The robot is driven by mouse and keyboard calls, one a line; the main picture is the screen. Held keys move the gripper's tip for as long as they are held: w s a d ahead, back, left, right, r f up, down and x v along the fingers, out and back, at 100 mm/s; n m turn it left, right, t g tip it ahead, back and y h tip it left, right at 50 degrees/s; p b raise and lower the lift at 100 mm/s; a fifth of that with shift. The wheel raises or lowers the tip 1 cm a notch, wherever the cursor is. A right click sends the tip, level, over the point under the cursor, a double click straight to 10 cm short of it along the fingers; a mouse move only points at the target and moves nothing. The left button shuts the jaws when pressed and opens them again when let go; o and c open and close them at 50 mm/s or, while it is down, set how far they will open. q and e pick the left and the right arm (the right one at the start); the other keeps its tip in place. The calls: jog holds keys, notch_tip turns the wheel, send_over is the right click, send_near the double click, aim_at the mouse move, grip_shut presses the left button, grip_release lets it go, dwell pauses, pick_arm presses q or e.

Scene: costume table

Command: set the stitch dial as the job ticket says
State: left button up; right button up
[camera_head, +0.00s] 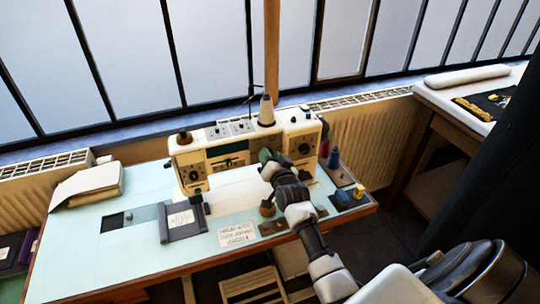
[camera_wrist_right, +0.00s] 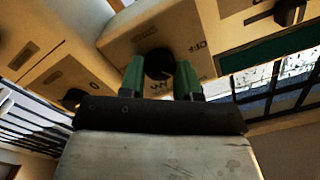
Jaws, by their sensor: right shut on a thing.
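The cream sewing machine (camera_head: 215,150) stands on the pale table, with dark dials on its front. One large dial (camera_head: 304,148) shows on its right column, just right of my gripper. My right gripper (camera_head: 267,156) is at the machine's front; its green fingers (camera_wrist_right: 160,78) are shut on a black knob (camera_wrist_right: 158,62) in the right wrist view. A zigzag mark and "OFF" show on the panel around that knob; the pointer's setting is unclear. A white card with writing (camera_head: 238,235) lies at the table's front, its text too small to read. My left gripper is out of view.
A dark-framed card (camera_head: 181,222) lies left of the written card. Folded cloth (camera_head: 88,186) is at the left. A thread cone (camera_head: 266,112) stands on the machine. Spools (camera_head: 334,158) and a tray (camera_head: 342,197) sit at the right. The table's left-middle is mostly clear.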

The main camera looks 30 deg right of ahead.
jog(key=shift+m, duration=0.4)
jog(key=o, duration=0.9)
jog(key=shift+o, duration=0.2)
jog(key=v, duration=1)
jog(key=shift+s+b, duration=0.4)
jog(key=shift+b, duration=0.05)
jog(key=shift+f, duration=0.1)
